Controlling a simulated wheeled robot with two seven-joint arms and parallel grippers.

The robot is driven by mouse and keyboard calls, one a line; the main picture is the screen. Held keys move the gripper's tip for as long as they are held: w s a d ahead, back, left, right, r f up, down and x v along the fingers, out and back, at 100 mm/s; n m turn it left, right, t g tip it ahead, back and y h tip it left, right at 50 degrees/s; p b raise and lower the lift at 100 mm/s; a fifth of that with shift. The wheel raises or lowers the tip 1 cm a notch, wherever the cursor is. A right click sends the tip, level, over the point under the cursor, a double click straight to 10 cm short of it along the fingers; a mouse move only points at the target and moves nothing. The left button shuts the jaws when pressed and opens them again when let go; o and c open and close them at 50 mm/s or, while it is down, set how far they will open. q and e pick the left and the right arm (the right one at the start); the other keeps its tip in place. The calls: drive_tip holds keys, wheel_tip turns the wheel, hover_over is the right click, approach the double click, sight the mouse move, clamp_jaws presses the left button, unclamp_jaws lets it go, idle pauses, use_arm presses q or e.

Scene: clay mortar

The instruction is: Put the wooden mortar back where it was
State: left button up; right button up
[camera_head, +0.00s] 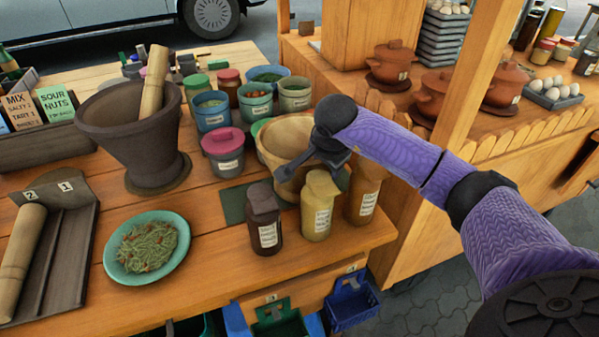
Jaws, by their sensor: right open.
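The wooden mortar (272,140), a pale wooden bowl, stands upright in the middle of the table, at or just behind a dark green mat (232,205). My right gripper (312,172) comes in from the right and is open at the bowl's right front side. One finger overlaps the bowl's front wall, and I cannot tell whether it touches. The gripper and the bottles in front hide part of the bowl and its base. My left gripper is not in view.
A brown bottle (264,225), a yellow bottle (318,212) and another brown bottle (366,190) stand close in front. A pink-lidded jar (223,160) is left of the bowl. A dark clay mortar (128,150) with a pestle and a teal plate (118,267) are further left.

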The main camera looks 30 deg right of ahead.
drive_tip(key=shift+r, duration=0.1)
clamp_jaws()
drive_tip(key=shift+r, duration=0.1)
idle(1.1)
